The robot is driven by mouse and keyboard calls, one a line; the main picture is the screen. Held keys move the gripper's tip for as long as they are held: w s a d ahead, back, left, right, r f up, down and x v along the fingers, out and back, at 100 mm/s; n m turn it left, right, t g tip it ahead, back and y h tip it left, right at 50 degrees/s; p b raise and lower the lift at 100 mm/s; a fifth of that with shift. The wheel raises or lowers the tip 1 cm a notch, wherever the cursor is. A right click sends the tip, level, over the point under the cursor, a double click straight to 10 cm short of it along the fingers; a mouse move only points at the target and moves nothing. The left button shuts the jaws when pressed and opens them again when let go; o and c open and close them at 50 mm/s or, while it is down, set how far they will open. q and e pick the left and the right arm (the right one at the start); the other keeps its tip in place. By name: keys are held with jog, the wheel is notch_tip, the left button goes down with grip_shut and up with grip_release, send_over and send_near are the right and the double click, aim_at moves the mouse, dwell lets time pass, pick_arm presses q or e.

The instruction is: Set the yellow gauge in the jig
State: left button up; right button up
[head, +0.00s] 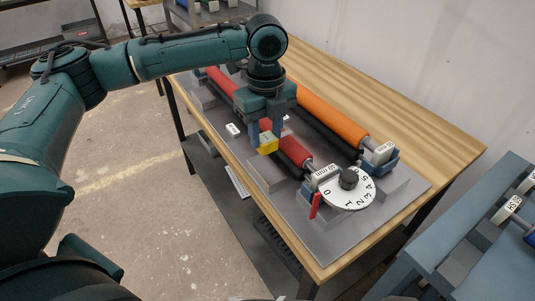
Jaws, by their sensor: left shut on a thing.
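The yellow gauge (268,147) is between the fingers of my left gripper (265,137), which is shut on it. My left gripper points down over the near side of the roller machine, in front of the red roller (291,149). The gauge is small here, and I cannot tell whether it touches anything below it. I cannot tell for sure which part is the jig; the grey machine base (330,235) carries several raised blocks. My right gripper is not in view.
An orange roller (331,115) lies behind the red one. A numbered white dial (350,198) with a black knob and a red lever (315,206) stand at the near end. The wooden table (425,140) is clear at the back right. A blue-grey bench (450,235) stands at right.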

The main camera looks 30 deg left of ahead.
aim_at(266, 151)
pick_arm(q)
notch_tip(266, 151, down, 5)
jog(key=shift+r, duration=0.1)
jog(key=shift+f, duration=0.4)
jog(key=shift+f, duration=0.2)
jog(key=o, duration=0.7)
jog(key=shift+o, duration=0.2)
